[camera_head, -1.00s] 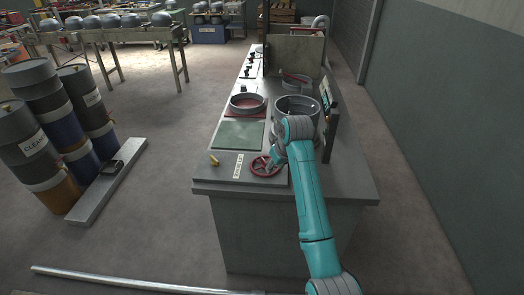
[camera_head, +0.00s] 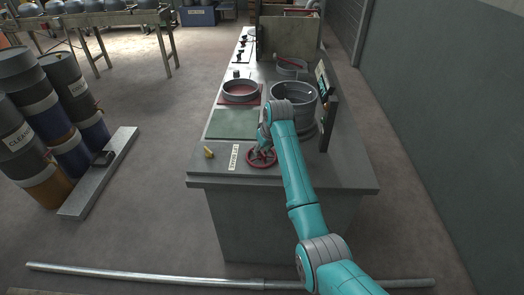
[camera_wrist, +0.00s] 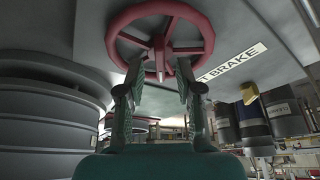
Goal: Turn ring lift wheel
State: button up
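The red handwheel (camera_head: 261,164) lies on the near end of the grey bench top. My gripper (camera_head: 264,143) points down at the wheel from above its far side, partly covering it. In the wrist view the wheel (camera_wrist: 202,24) fills the upper middle, with its spokes and hub showing. My gripper (camera_wrist: 159,78) has its two fingers apart, one on each side below the hub, reaching up to the near part of the rim. Nothing is clamped between them. I cannot tell whether the fingertips touch the rim or spokes.
A white label ending in "BRAKE" (camera_head: 235,157) and a small yellow lever (camera_head: 209,152) are left of the wheel. A grey cylinder (camera_head: 307,108) and an upright panel (camera_head: 330,120) stand close behind and right. Barrels (camera_head: 72,95) stand on the floor at left.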

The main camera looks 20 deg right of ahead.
jog(key=shift+w+a+f, duration=0.1)
jog(key=shift+w+f, duration=0.1)
jog(key=shift+f, duration=0.35)
grip_shut()
jog(key=shift+m, duration=0.3)
jog(key=m+h, duration=0.1)
jog(key=m, duration=0.2)
jog(key=m+h, duration=0.1)
jog(key=m, duration=0.2)
jog(key=shift+a+h, duration=0.2)
jog(key=shift+h, duration=0.1)
jog(key=m, duration=0.2)
jog(key=m+h, duration=0.1)
jog(key=m, duration=0.1)
jog(key=shift+m+g+h, duration=0.3)
jog(key=shift+w+m+g+h, duration=0.1)
jog(key=shift+m+g+h, duration=0.3)
jog(key=shift+m, duration=1)
